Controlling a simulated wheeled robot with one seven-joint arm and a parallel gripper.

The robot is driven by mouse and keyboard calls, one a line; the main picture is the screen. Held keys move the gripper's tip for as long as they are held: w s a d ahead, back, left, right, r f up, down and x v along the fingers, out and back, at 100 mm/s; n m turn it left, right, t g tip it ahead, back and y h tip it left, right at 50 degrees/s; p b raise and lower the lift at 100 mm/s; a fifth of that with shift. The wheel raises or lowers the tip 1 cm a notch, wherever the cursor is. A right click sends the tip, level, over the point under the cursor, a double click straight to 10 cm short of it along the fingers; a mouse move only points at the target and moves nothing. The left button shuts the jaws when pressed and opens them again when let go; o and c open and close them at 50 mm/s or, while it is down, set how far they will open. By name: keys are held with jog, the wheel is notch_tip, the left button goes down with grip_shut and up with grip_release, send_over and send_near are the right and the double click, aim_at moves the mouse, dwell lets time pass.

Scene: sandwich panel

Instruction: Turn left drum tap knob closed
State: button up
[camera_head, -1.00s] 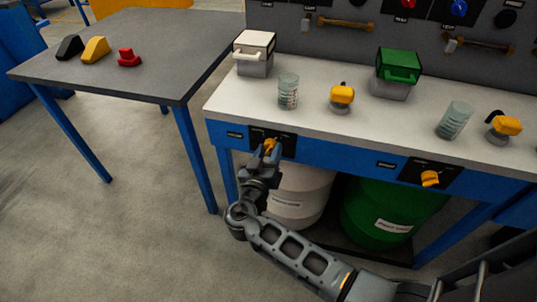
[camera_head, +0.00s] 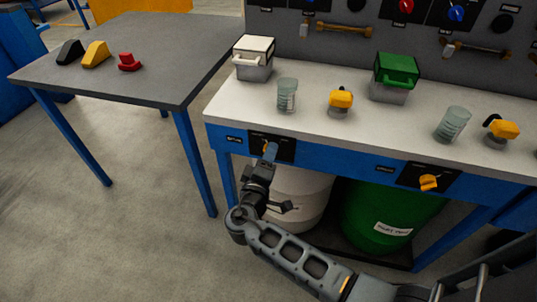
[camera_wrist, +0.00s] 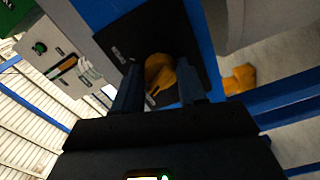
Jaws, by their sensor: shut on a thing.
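The left drum tap knob (camera_wrist: 160,74) is yellow and sits on a black plate (camera_wrist: 132,50) on the blue front of the bench. In the head view the knob (camera_head: 266,148) is mostly hidden behind my gripper (camera_head: 270,153). My gripper (camera_wrist: 170,88) is shut on the knob, with one finger on each side of it in the wrist view. The gripper is rolled, so one finger stands in front of the other in the head view. The white drum (camera_head: 300,190) stands under the bench behind my arm.
The right yellow knob (camera_head: 429,182) is on its own plate above a green drum (camera_head: 380,215). Beakers (camera_head: 287,95), a white-lidded box (camera_head: 252,62) and a green-lidded box (camera_head: 394,78) stand on the worktop. A grey table (camera_head: 140,60) stands left, with open floor before it.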

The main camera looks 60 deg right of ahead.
jog(key=shift+n+p, duration=0.45)
jog(key=shift+n, duration=1.05)
jog(key=o, duration=1)
jog(key=shift+o, duration=0.2)
jog(key=v, duration=0.7)
jog(key=shift+a, duration=0.4)
jog(key=shift+s, duration=0.1)
